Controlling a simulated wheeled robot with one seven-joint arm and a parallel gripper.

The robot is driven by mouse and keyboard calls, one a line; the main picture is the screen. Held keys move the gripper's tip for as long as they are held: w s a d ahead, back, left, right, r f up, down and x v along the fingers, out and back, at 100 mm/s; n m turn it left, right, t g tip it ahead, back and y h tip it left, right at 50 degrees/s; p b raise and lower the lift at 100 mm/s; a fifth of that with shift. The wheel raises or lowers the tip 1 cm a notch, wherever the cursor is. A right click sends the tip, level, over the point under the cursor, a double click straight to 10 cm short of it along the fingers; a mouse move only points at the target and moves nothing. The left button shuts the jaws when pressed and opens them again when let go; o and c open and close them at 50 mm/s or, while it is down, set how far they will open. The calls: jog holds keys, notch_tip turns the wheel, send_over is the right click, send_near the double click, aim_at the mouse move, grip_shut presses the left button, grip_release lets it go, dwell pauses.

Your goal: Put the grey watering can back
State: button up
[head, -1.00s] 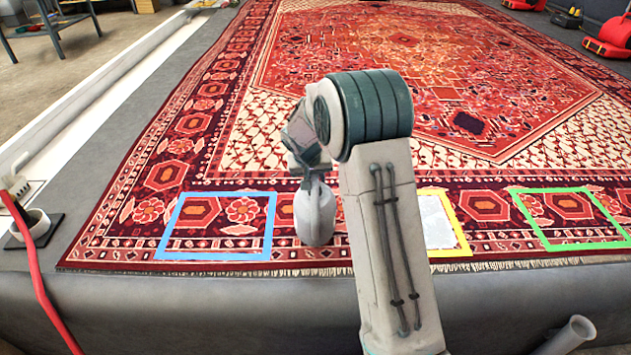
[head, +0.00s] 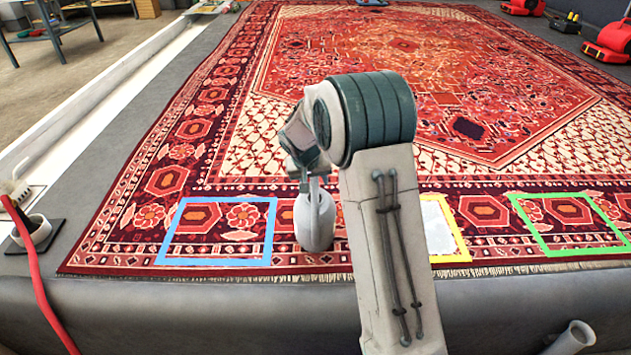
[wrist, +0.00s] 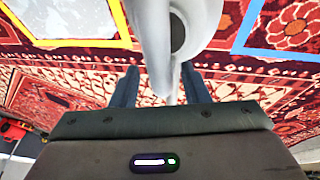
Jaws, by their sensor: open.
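The grey watering can (head: 314,228) stands on the rug's near border, between the blue frame (head: 272,230) and the yellow frame (head: 462,240). My arm hides part of it in the head view. In the wrist view the can (wrist: 205,22) is close ahead, with its dark opening showing. My gripper (wrist: 160,88) is open, its two fingers on either side of the can's narrow pale part, with gaps visible. In the head view my gripper (head: 309,183) is just above the can, its fingertips partly hidden.
A pale patch (head: 434,226) lies inside the yellow frame, partly behind my arm. The green frame (head: 571,250) at the right and the blue frame hold only bare rug. A red hose (head: 38,285) runs at the left. Red machines (head: 608,40) stand at the far right.

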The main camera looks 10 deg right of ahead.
jog(key=p+v, duration=0.3)
jog(key=v, duration=0.6)
jog(key=s+r+n+g+y, duration=0.1)
jog(key=s+r, duration=0.1)
jog(key=s, duration=1.4)
jog(key=s+d+r+n+g+y, duration=0.1)
jog(key=s+r, duration=0.1)
jog(key=s, duration=1.4)
jog(key=shift+s+d+r+g+y, duration=0.25)
jog(key=shift+r+g+y, duration=0.05)
jog(key=shift+r+y, duration=0.1)
notch_tip(320, 180, up, 36)
jog(key=t+p, duration=0.1)
jog(key=p, duration=3.2)
jog(key=shift+d+r+t, duration=0.2)
jog(key=shift+r+t, duration=0.05)
jog(key=shift+t, duration=0.05)
